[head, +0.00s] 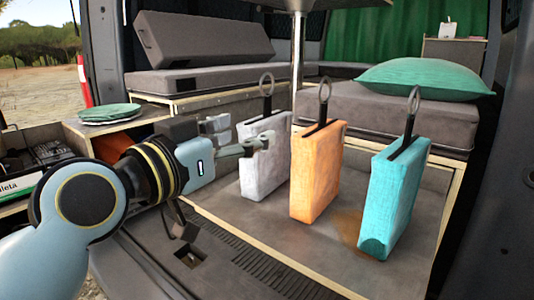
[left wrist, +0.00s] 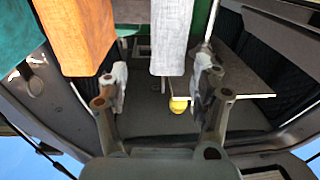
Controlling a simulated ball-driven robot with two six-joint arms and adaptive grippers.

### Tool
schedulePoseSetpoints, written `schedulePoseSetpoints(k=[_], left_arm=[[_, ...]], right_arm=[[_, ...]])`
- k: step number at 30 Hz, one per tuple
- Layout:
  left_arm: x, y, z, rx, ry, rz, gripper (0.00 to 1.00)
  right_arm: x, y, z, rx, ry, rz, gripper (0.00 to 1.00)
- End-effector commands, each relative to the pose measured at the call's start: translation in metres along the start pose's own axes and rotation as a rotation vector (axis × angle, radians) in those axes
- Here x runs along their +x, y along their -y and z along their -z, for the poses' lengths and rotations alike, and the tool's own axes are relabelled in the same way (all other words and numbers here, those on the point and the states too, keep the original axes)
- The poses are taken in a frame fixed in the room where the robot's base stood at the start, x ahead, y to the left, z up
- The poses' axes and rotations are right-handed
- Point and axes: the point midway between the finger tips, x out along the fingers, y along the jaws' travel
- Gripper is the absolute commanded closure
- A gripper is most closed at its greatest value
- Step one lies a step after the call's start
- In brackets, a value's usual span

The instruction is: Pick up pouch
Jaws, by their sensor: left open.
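Three upright fabric pouches stand in a row on the van floor: a light grey one (head: 262,165), an orange one (head: 316,175) and a teal one (head: 390,200). Each has a black strap with a ring on top. My left gripper (head: 240,134) is open, at the left side of the grey pouch; one finger overlaps its upper edge in the picture. In the left wrist view, the grey pouch (left wrist: 172,38) shows above and between my open fingers (left wrist: 162,92), with the orange (left wrist: 76,35) and teal (left wrist: 18,32) pouches to the left. I see nothing held. My right gripper is out of view.
A grey cushioned bench (head: 385,115) with a green pillow (head: 424,79) stands behind the pouches. A table post (head: 298,55) rises behind them. A green folded cloth (head: 110,113) lies on a ledge at left. Bare floor (head: 300,255) lies in front of the pouches.

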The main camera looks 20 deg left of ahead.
Motion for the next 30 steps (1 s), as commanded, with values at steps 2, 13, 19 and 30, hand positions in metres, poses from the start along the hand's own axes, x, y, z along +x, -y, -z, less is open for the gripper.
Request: schedulePoseSetpoints(k=[2,13,19,30], left_arm=[[0.014,0.000,0.001,-0.002,0.000,0.000,0.35],[0.056,0.006,0.006,0.002,0.002,-0.001,0.35],[0.081,0.008,0.006,0.000,0.003,-0.001,0.35],[0.083,0.008,0.005,0.000,0.004,-0.001,0.49]], right_arm=[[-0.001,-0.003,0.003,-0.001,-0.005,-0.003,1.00],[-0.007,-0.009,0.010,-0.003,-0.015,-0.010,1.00],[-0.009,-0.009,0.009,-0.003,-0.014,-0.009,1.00],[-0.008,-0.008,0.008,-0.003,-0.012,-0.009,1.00]])
